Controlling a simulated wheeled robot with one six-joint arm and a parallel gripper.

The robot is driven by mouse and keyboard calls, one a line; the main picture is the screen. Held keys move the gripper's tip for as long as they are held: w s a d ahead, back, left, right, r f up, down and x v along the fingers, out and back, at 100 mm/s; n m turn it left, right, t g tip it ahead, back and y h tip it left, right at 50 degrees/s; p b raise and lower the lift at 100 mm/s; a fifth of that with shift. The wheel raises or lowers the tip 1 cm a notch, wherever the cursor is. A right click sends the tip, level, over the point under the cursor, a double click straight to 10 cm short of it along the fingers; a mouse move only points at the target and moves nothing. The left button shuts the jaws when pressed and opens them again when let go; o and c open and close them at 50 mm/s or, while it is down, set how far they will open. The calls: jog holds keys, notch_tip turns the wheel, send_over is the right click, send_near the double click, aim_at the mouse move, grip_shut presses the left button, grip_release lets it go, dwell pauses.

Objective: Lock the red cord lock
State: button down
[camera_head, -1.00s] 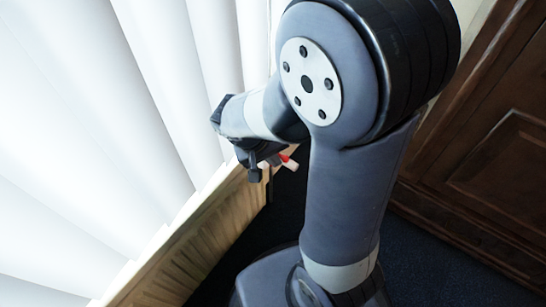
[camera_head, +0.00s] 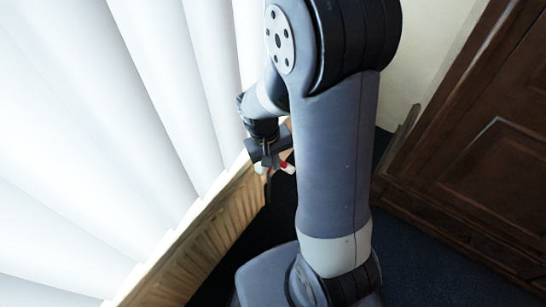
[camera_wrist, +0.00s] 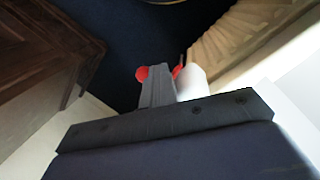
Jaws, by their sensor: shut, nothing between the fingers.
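The red cord lock (camera_head: 286,166) shows in the head view as a small red and white piece beside the wood panelling, just right of my fingers. In the wrist view its red part (camera_wrist: 142,73) shows at the left of my fingertips, with a bit of red and a white cylinder (camera_wrist: 190,84) at their right. My gripper (camera_head: 266,160) is shut and empty, pointing down at the cord lock. In the wrist view my gripper (camera_wrist: 157,85) covers the middle of the lock. I cannot tell whether the fingers touch it.
White vertical blinds (camera_head: 90,130) fill the left. Wood panelling (camera_head: 205,228) runs below them, close to my gripper. A dark wooden cabinet (camera_head: 480,150) stands at the right. Dark blue floor (camera_head: 420,245) lies open between.

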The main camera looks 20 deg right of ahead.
jog(key=d+g+y+p, duration=0.1)
jog(key=w+g+y+p, duration=0.1)
jog(key=y+p, duration=0.1)
jog(key=shift+w+d, duration=0.1)
jog(key=shift+d, duration=0.3)
jog(key=g+y, duration=0.1)
jog(key=d+f+g+y, duration=0.1)
jog(key=w+g+y+p, duration=0.1)
jog(key=shift+w+d+f+n, duration=0.1)
jog(key=shift+d+f+n, duration=0.15)
jog(key=shift+n, duration=0.15)
jog(key=shift+a, duration=0.1)
jog(key=shift+s+a+f, duration=0.25)
jog(key=shift+s+a, duration=0.2)
jog(key=shift+a, duration=0.1)
